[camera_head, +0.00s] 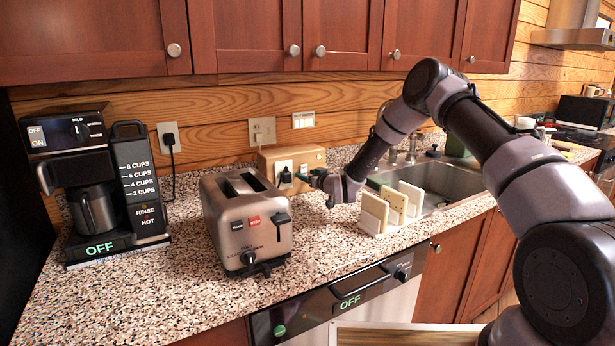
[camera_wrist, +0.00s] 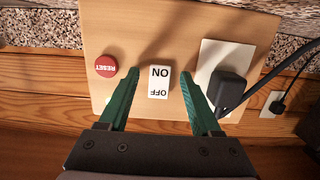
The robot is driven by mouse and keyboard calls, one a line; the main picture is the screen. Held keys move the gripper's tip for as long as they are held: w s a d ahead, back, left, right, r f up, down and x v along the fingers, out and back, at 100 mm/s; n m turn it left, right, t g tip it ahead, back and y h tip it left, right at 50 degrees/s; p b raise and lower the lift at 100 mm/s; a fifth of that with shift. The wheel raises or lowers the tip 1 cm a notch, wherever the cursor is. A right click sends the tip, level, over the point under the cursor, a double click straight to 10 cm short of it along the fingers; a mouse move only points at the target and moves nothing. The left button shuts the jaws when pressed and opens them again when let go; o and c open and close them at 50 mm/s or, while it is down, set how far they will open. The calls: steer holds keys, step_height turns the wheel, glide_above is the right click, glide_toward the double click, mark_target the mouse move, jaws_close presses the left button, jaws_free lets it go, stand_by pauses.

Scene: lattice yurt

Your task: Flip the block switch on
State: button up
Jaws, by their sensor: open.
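The block switch is a white rocker (camera_wrist: 159,82) marked ON and OFF, set in a light wooden block (camera_wrist: 135,40). Its lettering is upside down in the wrist view. I cannot tell which side is pressed in. The wooden block (camera_head: 290,156) stands against the back wall in the head view, where my gripper covers part of it. My gripper (camera_wrist: 159,74) is open, with one green finger on each side of the rocker and a gap to it on both sides. In the head view my gripper (camera_head: 318,178) is close in front of the block's right part.
A red RESET button (camera_wrist: 106,66) and an outlet with a black plug (camera_wrist: 232,90) flank the rocker. A toaster (camera_head: 245,215) stands left of my gripper, a sponge rack (camera_head: 375,212) right, before the sink (camera_head: 445,180). A coffee maker (camera_head: 85,190) is far left.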

step_height(320, 180, up, 10)
stand_by(0.4)
